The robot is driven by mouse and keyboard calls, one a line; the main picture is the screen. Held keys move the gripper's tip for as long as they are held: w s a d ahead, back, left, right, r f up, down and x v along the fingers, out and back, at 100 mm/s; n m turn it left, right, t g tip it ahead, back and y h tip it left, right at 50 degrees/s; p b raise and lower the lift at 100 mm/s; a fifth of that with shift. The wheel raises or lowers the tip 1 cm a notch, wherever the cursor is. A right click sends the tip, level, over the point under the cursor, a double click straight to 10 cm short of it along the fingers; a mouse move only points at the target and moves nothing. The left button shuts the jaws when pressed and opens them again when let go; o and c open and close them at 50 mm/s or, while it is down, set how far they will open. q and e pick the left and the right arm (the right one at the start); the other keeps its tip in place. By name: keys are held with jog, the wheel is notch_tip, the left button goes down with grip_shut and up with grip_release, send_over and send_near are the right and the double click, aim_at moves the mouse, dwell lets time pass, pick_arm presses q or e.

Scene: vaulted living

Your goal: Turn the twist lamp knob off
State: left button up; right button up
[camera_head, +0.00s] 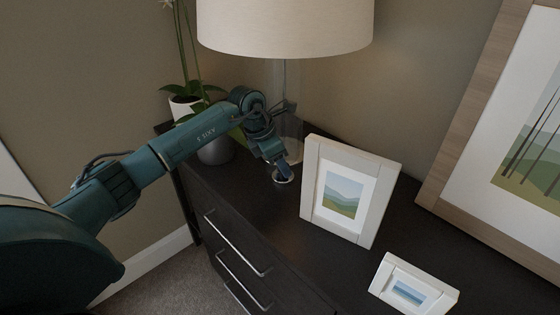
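The lamp has a wide cream shade (285,27) at the top of the head view and a clear glass body (291,110) standing on the dark dresser. A small round silver piece (284,180), which looks like the twist knob, sits on the dresser top in front of the lamp. My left gripper (281,171) points down right at this piece and covers part of it. I cannot tell whether its fingers touch or grip it. My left arm hides part of the lamp's lower body. My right gripper is not in view.
A white picture frame (314,212) stands close to the right of my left gripper. A smaller frame (414,286) is nearer on the dresser (270,225), and a large wood frame (458,135) is at right. A grey pot (216,150) and a plant in a white pot (181,108) stand behind my arm.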

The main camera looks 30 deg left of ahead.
pick_arm(q)
jog(key=c, duration=0.7)
jog(key=shift+c, duration=0.2)
